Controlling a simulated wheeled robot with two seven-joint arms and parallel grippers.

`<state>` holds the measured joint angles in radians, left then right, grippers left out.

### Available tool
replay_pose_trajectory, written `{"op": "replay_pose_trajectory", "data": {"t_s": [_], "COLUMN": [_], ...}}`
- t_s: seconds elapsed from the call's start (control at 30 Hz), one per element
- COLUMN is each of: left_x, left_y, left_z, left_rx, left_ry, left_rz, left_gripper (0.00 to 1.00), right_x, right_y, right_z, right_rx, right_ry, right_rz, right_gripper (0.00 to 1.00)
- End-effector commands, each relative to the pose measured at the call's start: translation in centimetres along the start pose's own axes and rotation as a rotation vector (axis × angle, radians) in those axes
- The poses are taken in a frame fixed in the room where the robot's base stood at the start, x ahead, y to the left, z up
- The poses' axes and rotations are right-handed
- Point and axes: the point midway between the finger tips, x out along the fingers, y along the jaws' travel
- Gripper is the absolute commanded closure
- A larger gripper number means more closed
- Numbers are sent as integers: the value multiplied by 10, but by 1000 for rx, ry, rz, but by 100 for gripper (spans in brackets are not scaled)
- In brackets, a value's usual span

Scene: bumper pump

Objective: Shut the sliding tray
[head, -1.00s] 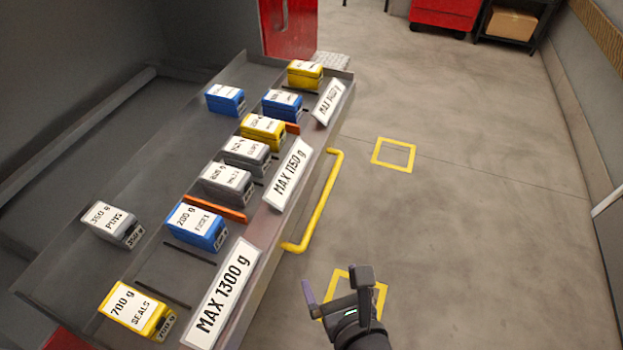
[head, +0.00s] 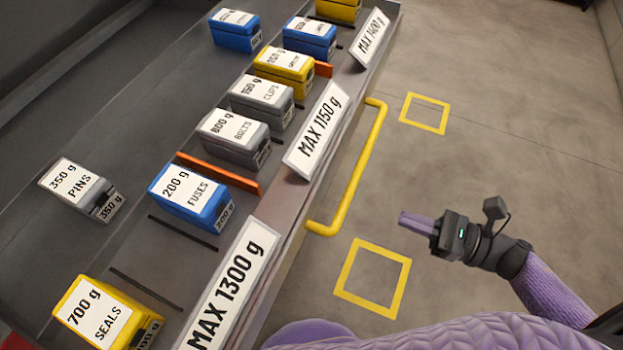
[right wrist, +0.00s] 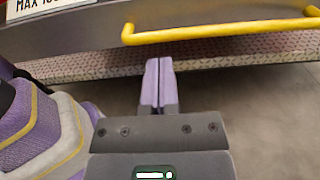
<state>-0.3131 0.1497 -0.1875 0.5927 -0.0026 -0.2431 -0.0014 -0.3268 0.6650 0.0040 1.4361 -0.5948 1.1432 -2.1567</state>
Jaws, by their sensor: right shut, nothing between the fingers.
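The sliding tray (head: 120,246) is a long grey tray with labelled boxes on it, running diagonally across the head view. A yellow bar handle (head: 352,172) is fixed along its front side. The handle also shows in the right wrist view (right wrist: 220,31), above and ahead of the fingers. My right gripper (head: 404,219) is shut and empty, to the right of the handle and apart from it, over the floor. In the right wrist view its two purple fingers (right wrist: 159,82) are pressed together, pointing at the tray's front. My left gripper is not in view.
Boxes on the tray include yellow SEALS (head: 108,312), grey PINS (head: 82,188) and blue FUSES (head: 191,194). Orange dividers (head: 218,174) separate sections, and weight signs (head: 318,130) line the front edge. Yellow squares (head: 373,278) mark the otherwise clear floor.

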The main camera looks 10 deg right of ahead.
Motion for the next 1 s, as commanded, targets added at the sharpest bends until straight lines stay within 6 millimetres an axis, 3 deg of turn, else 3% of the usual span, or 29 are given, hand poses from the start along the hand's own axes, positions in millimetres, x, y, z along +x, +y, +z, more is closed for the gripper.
{"op": "replay_pose_trajectory", "data": {"t_s": [0.17,0.6,0.8,1.0], "left_x": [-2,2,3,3], "left_y": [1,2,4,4], "left_z": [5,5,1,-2], "left_rx": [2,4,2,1], "left_ry": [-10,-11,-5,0], "left_rz": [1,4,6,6], "left_gripper": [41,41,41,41], "right_x": [25,118,137,139], "right_y": [0,1,1,1], "right_z": [4,4,4,4], "right_rx": [-4,-2,-2,-2], "right_ry": [-10,-7,-5,-5], "right_rz": [5,5,5,4], "right_gripper": [100,100,100,100]}}
